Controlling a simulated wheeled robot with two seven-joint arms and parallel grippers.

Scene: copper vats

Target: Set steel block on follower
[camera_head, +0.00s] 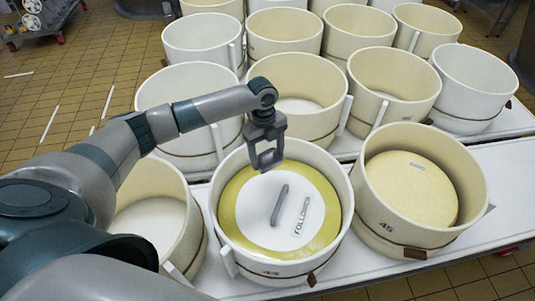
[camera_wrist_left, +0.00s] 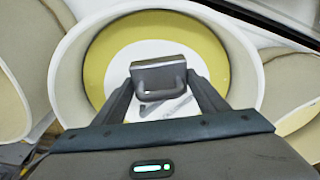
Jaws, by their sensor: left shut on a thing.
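The follower (camera_head: 258,205) is a white disc with a grey bar handle and a label reading FOLLOWER. My left gripper (camera_head: 266,158) hangs above the far part of the follower, near the vat's far rim. In the left wrist view, its fingers are shut on the grey steel block (camera_wrist_left: 158,75), which has a looped handle toward the camera. The block covers part of the white follower (camera_wrist_left: 121,68) behind it. In the head view I cannot clearly separate the block from the fingers. My right gripper is not in view.
A vat (camera_head: 366,212) marked 45, with a yellow round (camera_head: 412,188) inside, stands close on the right. An empty vat (camera_head: 150,218) stands on the left, partly behind my left arm. Several more empty vats fill the white table behind. Tiled floor (camera_head: 95,65) shows at the left.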

